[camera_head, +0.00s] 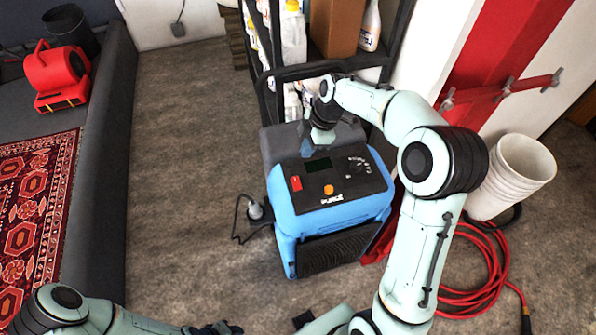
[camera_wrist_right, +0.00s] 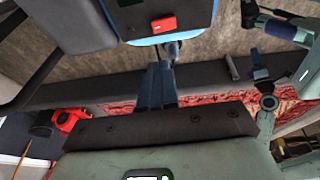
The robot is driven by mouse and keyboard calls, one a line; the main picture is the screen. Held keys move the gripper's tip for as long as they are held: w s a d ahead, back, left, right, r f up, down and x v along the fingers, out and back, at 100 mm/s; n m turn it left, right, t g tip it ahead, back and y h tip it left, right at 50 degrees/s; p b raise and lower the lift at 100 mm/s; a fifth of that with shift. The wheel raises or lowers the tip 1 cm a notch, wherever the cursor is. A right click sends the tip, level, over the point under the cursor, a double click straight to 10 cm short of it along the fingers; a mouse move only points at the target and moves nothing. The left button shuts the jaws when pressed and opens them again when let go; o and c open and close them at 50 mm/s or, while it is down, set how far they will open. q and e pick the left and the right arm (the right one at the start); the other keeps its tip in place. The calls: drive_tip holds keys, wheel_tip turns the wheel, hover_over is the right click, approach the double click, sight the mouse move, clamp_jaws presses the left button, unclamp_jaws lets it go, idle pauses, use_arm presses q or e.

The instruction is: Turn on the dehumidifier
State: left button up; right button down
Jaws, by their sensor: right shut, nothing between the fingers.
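The blue and dark-grey dehumidifier (camera_head: 330,222) stands upright on the floor. Its sloped black top panel carries a red rocker switch (camera_head: 296,183), a dark display (camera_head: 318,165), an orange button (camera_head: 329,189) and a dial. My right gripper (camera_head: 308,150) hangs at the panel's back edge, partly hidden by its own wrist. In the right wrist view its fingers (camera_wrist_right: 162,68) are together and empty, with the red switch (camera_wrist_right: 163,25) beyond them. Whether they touch the panel I cannot tell. At the lower edge of the head view, only a dark part of my left gripper (camera_head: 215,328) shows.
A grey plug and cable (camera_head: 254,210) sit left of the dehumidifier. A shelf rack (camera_head: 270,60) with bottles stands behind. White stacked buckets (camera_head: 512,175) and a coiled red hose (camera_head: 480,285) are at right.

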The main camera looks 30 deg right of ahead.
hover_over(294, 179)
drive_tip(key=d, duration=0.1)
drive_tip(key=f, duration=1.1)
drive_tip(key=shift+s, duration=0.35)
drive_tip(key=shift+w+f, duration=0.1)
drive_tip(key=shift+f, duration=0.45)
